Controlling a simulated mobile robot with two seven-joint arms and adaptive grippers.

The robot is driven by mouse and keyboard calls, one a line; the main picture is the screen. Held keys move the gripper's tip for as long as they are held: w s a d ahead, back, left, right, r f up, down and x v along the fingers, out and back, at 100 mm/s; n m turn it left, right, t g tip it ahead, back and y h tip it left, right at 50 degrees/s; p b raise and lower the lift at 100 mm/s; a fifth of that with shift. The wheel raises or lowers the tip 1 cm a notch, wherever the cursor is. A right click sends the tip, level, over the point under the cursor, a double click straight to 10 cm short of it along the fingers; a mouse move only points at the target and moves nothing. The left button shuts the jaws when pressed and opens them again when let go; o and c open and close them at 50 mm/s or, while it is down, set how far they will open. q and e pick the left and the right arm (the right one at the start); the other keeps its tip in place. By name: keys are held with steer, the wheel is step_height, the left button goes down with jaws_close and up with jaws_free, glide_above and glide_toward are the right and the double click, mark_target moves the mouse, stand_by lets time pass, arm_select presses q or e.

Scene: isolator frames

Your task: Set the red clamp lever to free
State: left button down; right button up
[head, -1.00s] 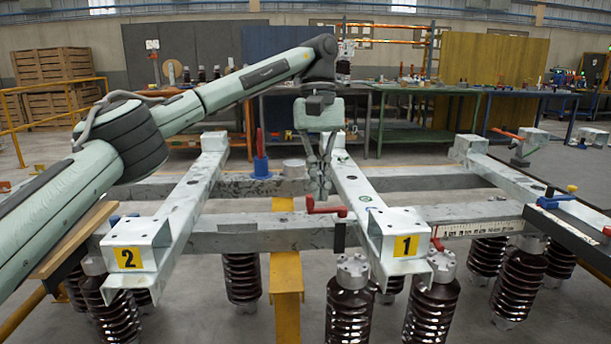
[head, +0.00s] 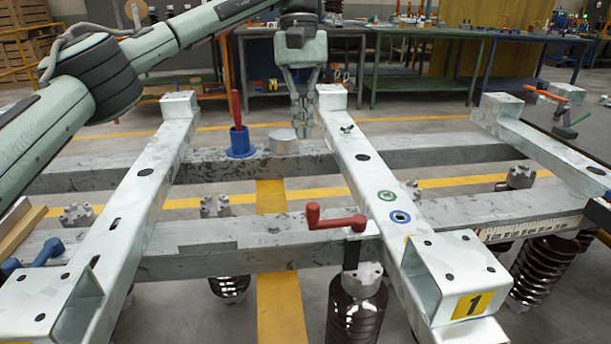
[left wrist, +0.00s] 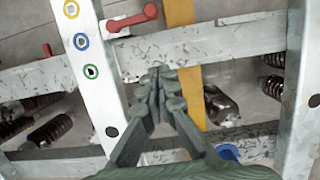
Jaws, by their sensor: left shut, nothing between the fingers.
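A red lever (head: 336,218) with a cranked handle and upright knob sits on the near crossbeam, left of the long beam marked 1 (head: 378,185). Its arm lies roughly level across the picture. In the left wrist view the red lever (left wrist: 132,18) shows at the top, beyond my fingertips. My left gripper (head: 303,122) hangs fingers down over the far crossbeam, left of the marked beam's far end. In the left wrist view its fingers (left wrist: 161,74) are together and empty, apart from the lever. My right gripper is not in view.
A blue socket (head: 240,142) with an upright red handle and a grey cylinder (head: 283,141) stand at the far crossbeam near my left gripper. An orange-red lever (head: 543,92) is at the far right. Ribbed brown insulators (head: 355,312) stand below. Open space lies between the beams.

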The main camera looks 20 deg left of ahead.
arm_select(q)
steer(key=s+d+f, duration=0.2)
steer(key=s+f, duration=0.4)
steer(key=f, duration=0.3)
steer(key=shift+d+f, duration=0.2)
steer(key=shift+d, duration=0.1)
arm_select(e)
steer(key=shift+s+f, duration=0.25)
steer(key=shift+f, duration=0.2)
arm_select(q)
steer(key=shift+s, duration=0.1)
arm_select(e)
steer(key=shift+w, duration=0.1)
